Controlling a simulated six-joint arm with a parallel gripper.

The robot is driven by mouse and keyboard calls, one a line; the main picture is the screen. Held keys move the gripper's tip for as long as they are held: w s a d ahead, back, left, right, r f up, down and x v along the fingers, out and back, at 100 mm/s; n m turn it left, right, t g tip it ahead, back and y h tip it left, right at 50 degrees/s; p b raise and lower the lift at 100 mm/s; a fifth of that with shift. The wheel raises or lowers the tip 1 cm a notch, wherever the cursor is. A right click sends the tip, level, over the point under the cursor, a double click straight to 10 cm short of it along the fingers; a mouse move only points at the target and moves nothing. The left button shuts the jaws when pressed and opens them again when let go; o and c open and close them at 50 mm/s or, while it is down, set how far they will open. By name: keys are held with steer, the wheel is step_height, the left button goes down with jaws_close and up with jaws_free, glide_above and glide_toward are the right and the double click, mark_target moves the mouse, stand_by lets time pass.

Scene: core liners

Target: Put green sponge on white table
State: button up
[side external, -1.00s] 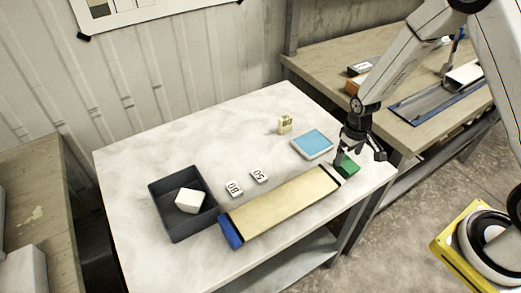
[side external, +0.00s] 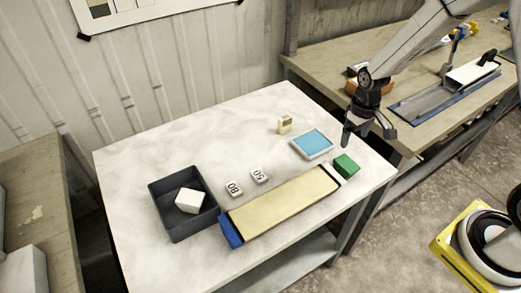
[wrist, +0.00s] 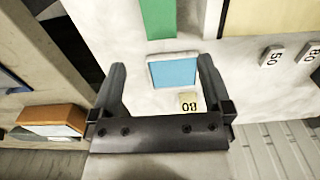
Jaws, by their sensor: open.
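The green sponge (side external: 346,166) is a small block lying on the white table (side external: 150,150) near its right end, beside the end of the long tan core liner (side external: 280,207). In the wrist view the sponge (wrist: 158,18) is at the top edge, cut off by the frame. My gripper (side external: 368,140) is open and empty. It hangs above the table, clear of the sponge, up and slightly right of it in the side view. In the wrist view its two fingers (wrist: 160,72) are spread wide, with the blue-topped pad below between them.
The blue-topped pad (side external: 313,143), a small yellowish block (side external: 285,124) and two number tags (side external: 234,188) lie on the table. A dark tray (side external: 165,213) holds a white block (side external: 188,200). A wooden bench (side external: 330,58) stands behind right. The table's back left is clear.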

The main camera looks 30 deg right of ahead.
stand_by(0.4)
steer(key=s+a+r+t, duration=0.2)
steer(key=s+a+r, duration=0.3)
steer(key=s+r, duration=0.3)
steer(key=shift+s+a+t, duration=0.25)
steer(key=shift+s+t, duration=0.05)
steer(key=shift+s, duration=0.8)
